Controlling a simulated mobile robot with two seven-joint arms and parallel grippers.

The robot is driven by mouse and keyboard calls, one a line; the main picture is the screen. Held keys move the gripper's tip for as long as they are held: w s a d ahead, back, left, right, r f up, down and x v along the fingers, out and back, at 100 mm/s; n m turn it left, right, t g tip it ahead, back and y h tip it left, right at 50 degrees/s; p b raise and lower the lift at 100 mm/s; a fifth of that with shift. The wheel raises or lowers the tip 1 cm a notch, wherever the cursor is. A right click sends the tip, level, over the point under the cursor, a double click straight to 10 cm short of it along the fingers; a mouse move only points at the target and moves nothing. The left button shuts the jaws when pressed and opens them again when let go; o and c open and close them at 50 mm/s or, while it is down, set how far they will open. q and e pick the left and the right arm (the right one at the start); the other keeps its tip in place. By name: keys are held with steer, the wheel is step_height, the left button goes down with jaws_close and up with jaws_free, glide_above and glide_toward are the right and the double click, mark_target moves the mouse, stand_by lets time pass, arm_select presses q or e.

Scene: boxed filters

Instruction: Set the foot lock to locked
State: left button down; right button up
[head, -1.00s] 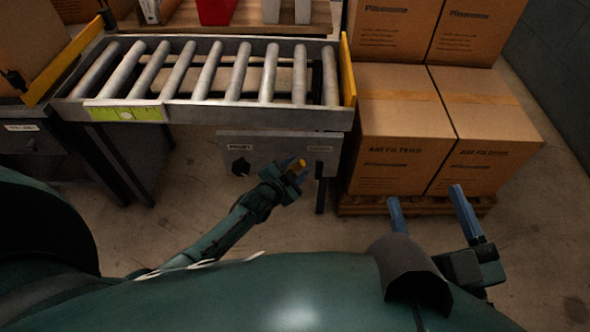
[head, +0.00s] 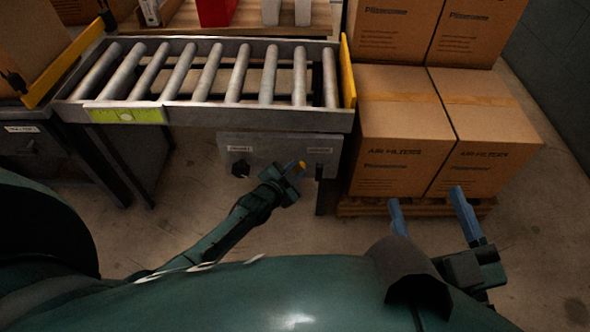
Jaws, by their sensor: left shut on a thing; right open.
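A grey panel (head: 262,150) hangs below the roller conveyor, with a black knob (head: 240,168) under its left label. A small yellow handle (head: 299,166) stands out in front of the panel's right half, below the right label (head: 319,151). The labels are too small to read, so I cannot tell which control is the foot lock or its setting. My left gripper (head: 291,171) is shut on the yellow handle, and its fingers partly hide it. My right gripper (head: 430,214) is open and empty, in front of the boxes at the right.
The roller conveyor (head: 205,116) runs above the panel, with a yellow end stop (head: 347,75) at its right. Stacked cardboard boxes (head: 400,150) stand on a pallet (head: 362,208) at the right. Table legs stand at the left. The floor (head: 180,225) below the panel is clear.

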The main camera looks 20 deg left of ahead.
arm_select(q)
steer(key=shift+a, duration=0.15)
arm_select(e)
steer(key=shift+f, duration=0.1)
arm_select(q)
steer(key=a+n+b, duration=0.1)
steer(key=a+n+t+h+b, duration=0.1)
steer(key=s+a+n+t+h+b, duration=0.1)
steer(key=shift+r+n, duration=0.3)
steer(key=shift+r, duration=0.1)
steer(key=shift+a+t, duration=0.2)
steer(key=shift+t, duration=0.2)
steer(key=shift+s+a+r+n+t+h+b, duration=0.15)
steer(key=shift+a+n+t+b, duration=0.15)
steer(key=shift+n+b, duration=0.3)
steer(key=shift+s+a+r+n+t+h+b, duration=0.1)
steer(key=shift+a+n+t+h+b, duration=0.1)
steer(key=shift+a+n+b, duration=0.3)
arm_select(e)
steer(key=shift+w+r+n+t+y, duration=0.35)
steer(key=shift+r+n+y, duration=0.25)
steer(key=shift+r+y, duration=0.25)
steer(key=shift+w+r+n+t+y, duration=0.2)
steer(key=shift+r+n+t+y, duration=0.35)
steer(key=shift+r, duration=0.4)
arm_select(q)
steer(key=shift+d, duration=0.1)
steer(key=c, duration=1.3)
jaws_free()
